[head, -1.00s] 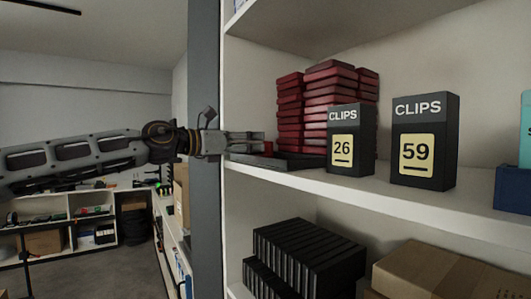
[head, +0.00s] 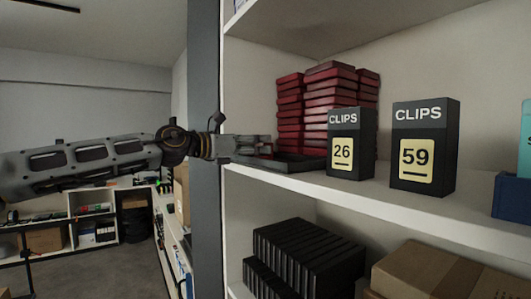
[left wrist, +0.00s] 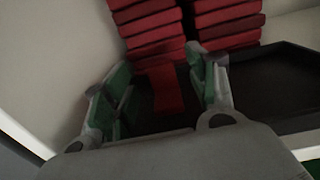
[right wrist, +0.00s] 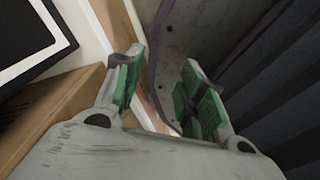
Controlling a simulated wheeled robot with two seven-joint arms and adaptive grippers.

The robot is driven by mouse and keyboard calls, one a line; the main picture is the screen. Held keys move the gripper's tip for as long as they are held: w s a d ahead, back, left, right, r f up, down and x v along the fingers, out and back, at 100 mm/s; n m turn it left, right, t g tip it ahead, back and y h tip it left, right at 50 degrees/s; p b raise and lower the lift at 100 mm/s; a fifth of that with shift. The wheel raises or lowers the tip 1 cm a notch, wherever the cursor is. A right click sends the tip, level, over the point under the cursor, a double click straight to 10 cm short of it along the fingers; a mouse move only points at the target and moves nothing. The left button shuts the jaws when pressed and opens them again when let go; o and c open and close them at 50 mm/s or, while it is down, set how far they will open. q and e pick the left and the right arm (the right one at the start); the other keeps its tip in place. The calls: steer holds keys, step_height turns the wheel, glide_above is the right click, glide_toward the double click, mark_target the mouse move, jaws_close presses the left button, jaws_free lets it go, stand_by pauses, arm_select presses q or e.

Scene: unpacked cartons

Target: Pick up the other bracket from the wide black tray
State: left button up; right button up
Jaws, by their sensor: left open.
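The wide black tray (head: 298,163) lies on the middle shelf in front of the stacked red boxes. It also shows in the left wrist view (left wrist: 275,82). In the left wrist view a flat red piece (left wrist: 166,90), apparently the bracket, lies in the tray, between my left gripper's fingers. My left gripper (head: 268,146) reaches in over the tray's left end. In its wrist view its green-padded fingers (left wrist: 162,88) are apart, with a gap on either side of the red piece. My right gripper (right wrist: 160,85) is open and empty, away from the tray; it is out of the head view.
Red boxes (head: 330,95) are stacked close behind the tray. Two black clip boxes, 26 (head: 350,145) and 59 (head: 424,147), stand to its right. The grey shelf post (head: 204,210) is beside my left arm. Black cases (head: 305,255) and a carton (head: 440,270) fill the lower shelf.

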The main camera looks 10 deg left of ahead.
arm_select(q)
steer(key=shift+p+x, duration=0.45)
steer(key=shift+x, duration=0.95)
steer(key=c, duration=0.9)
